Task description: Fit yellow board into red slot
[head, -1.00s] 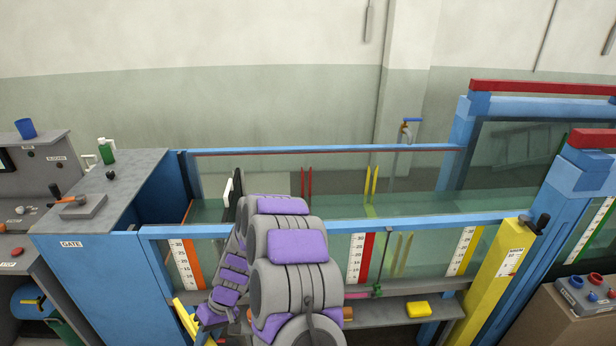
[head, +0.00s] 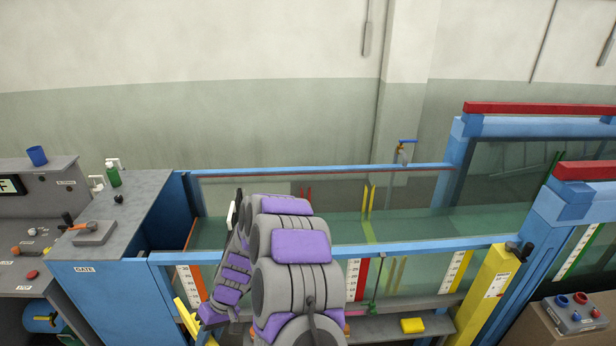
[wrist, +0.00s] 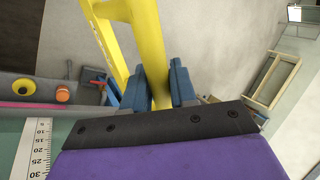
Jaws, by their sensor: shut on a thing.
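My gripper (wrist: 155,88) is shut on the yellow board (wrist: 150,48). The red slot shows as two thin red upright guides (head: 304,193) inside the flume, just right of my arm's elbow. Their lower ends are hidden by my arm. The board is apart from them.
A blue rail (head: 420,251) tops the flume's near glass wall. Yellow guides (head: 367,201) stand right of the red ones. A grey console (head: 40,235) stands left, a box with knobs (head: 575,312) right.

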